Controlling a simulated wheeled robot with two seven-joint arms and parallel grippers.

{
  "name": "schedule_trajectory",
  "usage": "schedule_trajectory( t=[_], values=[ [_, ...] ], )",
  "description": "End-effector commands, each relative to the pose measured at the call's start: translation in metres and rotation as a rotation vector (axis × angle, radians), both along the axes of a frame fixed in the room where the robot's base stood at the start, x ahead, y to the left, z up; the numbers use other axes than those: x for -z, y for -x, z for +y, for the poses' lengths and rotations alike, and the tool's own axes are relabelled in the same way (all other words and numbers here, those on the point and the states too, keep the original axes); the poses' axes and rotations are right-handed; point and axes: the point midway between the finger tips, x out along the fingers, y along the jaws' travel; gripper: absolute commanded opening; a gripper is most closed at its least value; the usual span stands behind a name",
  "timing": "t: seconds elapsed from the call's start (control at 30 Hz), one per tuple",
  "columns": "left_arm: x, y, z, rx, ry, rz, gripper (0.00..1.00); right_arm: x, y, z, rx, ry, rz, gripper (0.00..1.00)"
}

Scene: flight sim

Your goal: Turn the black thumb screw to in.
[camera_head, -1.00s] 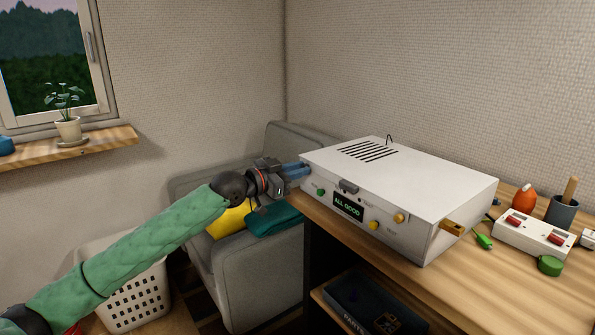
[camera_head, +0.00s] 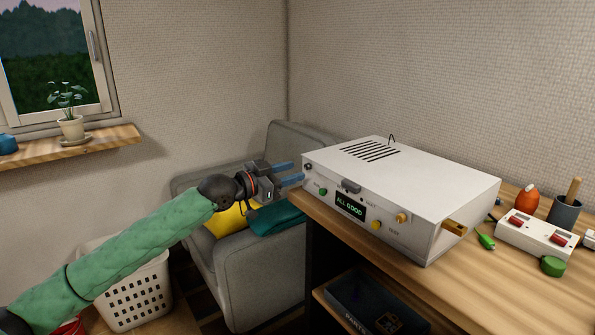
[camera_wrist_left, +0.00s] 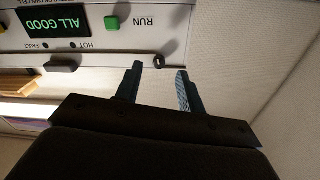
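The white box (camera_head: 400,185) stands on the wooden desk, its front panel showing a lit "ALL GOOD" display (camera_head: 350,206). In the left wrist view a small dark round knob, likely the black thumb screw (camera_wrist_left: 159,62), sits at the panel's edge near the green RUN button (camera_wrist_left: 112,23). I cannot make it out in the head view. My left gripper (camera_head: 294,172) is at the box's left front corner, its blue fingers open and apart. In the wrist view the fingertips (camera_wrist_left: 158,72) lie either side of the knob, just short of it. Nothing is between the fingers. My right gripper is not in view.
A grey armchair (camera_head: 240,270) stands behind and below my left gripper. A power strip (camera_head: 535,235) lies on the desk to the right.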

Motion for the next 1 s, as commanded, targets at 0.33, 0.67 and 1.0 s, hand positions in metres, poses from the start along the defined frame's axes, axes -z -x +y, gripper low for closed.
schedule_trajectory(
  t=[0.33,0.67,1.0],
  values=[
    [0.002,0.022,0.033,0.0,-0.001,0.002,0.39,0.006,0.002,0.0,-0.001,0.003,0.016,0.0],
    [0.002,0.026,0.038,0.001,0.0,0.001,0.39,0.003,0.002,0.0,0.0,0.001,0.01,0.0],
    [-0.016,0.027,0.038,0.0,-0.001,0.013,0.39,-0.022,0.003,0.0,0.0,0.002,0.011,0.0]
  ],
)
